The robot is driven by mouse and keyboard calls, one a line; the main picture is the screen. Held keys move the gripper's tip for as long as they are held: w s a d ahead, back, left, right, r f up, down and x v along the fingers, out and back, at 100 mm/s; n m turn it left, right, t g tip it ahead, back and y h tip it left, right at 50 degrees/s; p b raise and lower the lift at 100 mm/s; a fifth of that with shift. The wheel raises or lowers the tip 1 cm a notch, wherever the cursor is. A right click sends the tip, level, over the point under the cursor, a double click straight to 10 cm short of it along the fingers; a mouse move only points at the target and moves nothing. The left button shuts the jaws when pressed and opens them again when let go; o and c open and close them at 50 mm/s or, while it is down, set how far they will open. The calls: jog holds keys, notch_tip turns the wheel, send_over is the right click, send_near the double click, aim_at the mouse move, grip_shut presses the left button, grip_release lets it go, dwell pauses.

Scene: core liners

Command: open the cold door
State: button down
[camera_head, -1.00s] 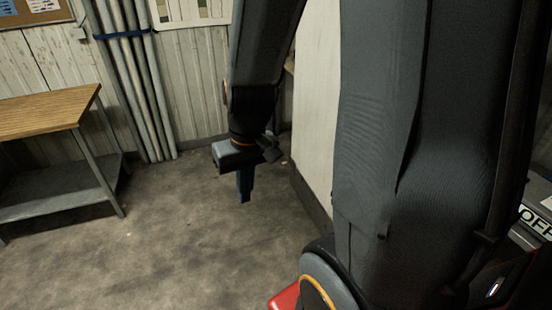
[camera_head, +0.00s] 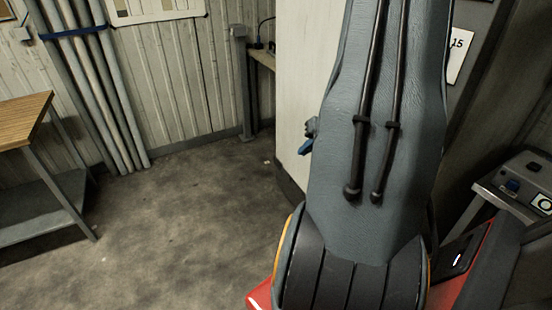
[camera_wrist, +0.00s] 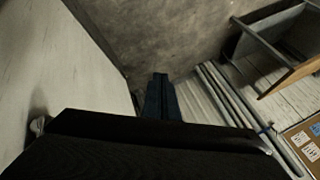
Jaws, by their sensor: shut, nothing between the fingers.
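A tall pale panel (camera_head: 296,75), apparently the cold door or its cabinet side, stands behind my arm in the head view. The arm hides much of it. In the wrist view a pale flat surface (camera_wrist: 50,75) fills the left side. A small rounded metal piece (camera_wrist: 38,125), perhaps a handle, shows at its lower left; my dark wrist body partly covers it. My gripper (camera_wrist: 160,92) has its blue fingers together and empty, apart from the pale surface. In the head view only a blue fingertip part of my gripper (camera_head: 306,146) shows beside the arm. No door gap is visible.
A wood-topped workbench (camera_head: 22,115) stands at the left. Grey pipes (camera_head: 95,85) stand against the ribbed wall. The floor (camera_head: 185,220) between bench and panel is clear. A control box (camera_head: 525,178) is at the right, and a sign marked 15 (camera_head: 460,55) hangs behind my arm.

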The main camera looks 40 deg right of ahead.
jog(key=w+a+f+p, duration=0.3)
jog(key=w+f+p, duration=0.1)
jog(key=w+f, duration=0.3)
jog(key=shift+w+f, duration=0.4)
jog(key=shift+w, duration=0.35)
dwell(1.4)
